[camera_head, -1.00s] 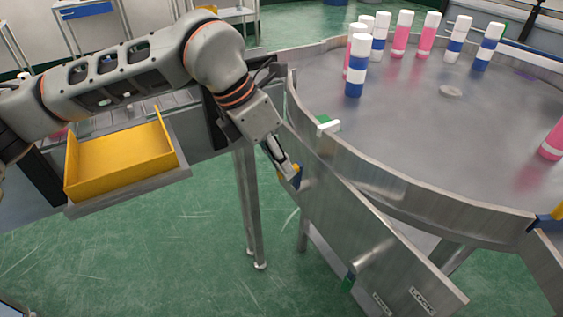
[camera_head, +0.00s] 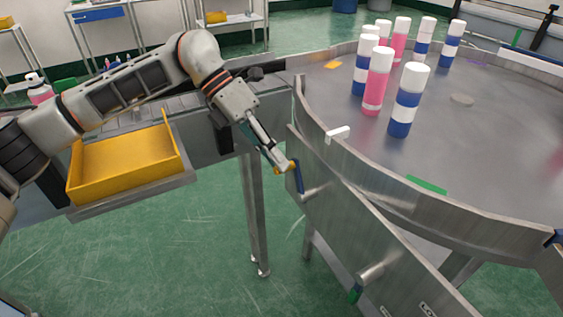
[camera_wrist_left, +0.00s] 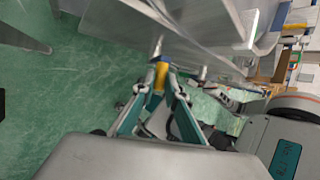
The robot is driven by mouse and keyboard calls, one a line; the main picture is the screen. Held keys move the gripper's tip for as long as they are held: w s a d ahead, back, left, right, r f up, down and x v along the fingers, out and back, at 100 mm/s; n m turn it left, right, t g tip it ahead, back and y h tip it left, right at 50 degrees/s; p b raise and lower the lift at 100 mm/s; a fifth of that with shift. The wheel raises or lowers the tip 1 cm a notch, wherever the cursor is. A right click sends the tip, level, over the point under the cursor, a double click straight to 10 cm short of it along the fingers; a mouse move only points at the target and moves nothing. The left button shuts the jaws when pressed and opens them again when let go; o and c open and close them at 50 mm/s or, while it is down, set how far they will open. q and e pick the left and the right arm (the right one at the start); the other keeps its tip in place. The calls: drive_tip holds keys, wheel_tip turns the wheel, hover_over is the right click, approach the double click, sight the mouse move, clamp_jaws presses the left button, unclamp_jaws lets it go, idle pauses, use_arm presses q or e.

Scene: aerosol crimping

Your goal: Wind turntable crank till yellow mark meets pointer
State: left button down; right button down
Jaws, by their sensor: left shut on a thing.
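The turntable (camera_head: 480,160) fills the right of the head view. The white pointer (camera_head: 337,133) sits on its rim wall at the left. A yellow mark (camera_head: 333,65) lies on the disc near the far left rim, apart from the pointer. A green mark (camera_head: 427,185) lies near the front rim, to the right of the pointer. The crank has a blue arm (camera_head: 298,178) and a yellow knob (camera_wrist_left: 161,76), on the panel below the rim. My left gripper (camera_head: 286,167) is shut on that knob. My right gripper is not in view.
Several pink and blue-banded cans (camera_head: 407,100) stand on the disc. A yellow tray (camera_head: 122,160) stands at the left. Green floor (camera_head: 180,250) is open below.

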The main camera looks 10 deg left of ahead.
use_arm(q)
drive_tip(key=shift+s+d, duration=0.1)
drive_tip(key=shift+s, duration=0.05)
drive_tip(key=c, duration=2)
unclamp_jaws()
drive_tip(key=shift+s+r, duration=0.1)
drive_tip(key=shift+c, duration=0.2)
drive_tip(key=shift+d, duration=0.15)
drive_tip(key=v, duration=1.2)
